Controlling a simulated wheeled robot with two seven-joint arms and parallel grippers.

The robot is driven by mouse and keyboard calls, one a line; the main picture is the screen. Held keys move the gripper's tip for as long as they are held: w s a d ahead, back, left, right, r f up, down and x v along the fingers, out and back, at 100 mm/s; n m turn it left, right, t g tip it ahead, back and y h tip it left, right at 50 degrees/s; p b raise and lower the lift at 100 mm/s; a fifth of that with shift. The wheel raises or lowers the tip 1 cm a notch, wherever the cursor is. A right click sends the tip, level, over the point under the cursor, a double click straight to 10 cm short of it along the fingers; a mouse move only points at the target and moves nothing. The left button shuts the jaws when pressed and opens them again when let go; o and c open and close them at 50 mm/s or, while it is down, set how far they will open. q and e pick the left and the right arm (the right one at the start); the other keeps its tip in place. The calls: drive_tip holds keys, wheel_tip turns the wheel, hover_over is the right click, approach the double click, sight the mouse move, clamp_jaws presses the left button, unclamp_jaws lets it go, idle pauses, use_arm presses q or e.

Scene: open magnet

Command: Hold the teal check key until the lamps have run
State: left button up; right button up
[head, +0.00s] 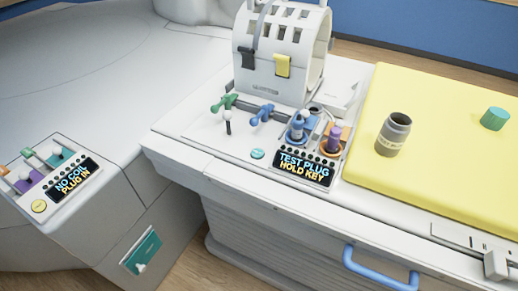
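A round teal key (257,154) sits on the white table panel, left of a dark display (303,168). A row of small dark round lamps (306,155) runs along the display's upper edge; none looks clearly lit. Behind it, a blue plug (298,124) stands in a blue socket and a purple plug (333,137) stands in an orange socket. Nothing touches the teal key. Neither of my grippers is in view.
A white coil housing (280,55) stands behind the sockets, with green (223,103) and blue (262,113) handles before it. A left panel display (73,183) reads "NO COIL PLUG IN".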

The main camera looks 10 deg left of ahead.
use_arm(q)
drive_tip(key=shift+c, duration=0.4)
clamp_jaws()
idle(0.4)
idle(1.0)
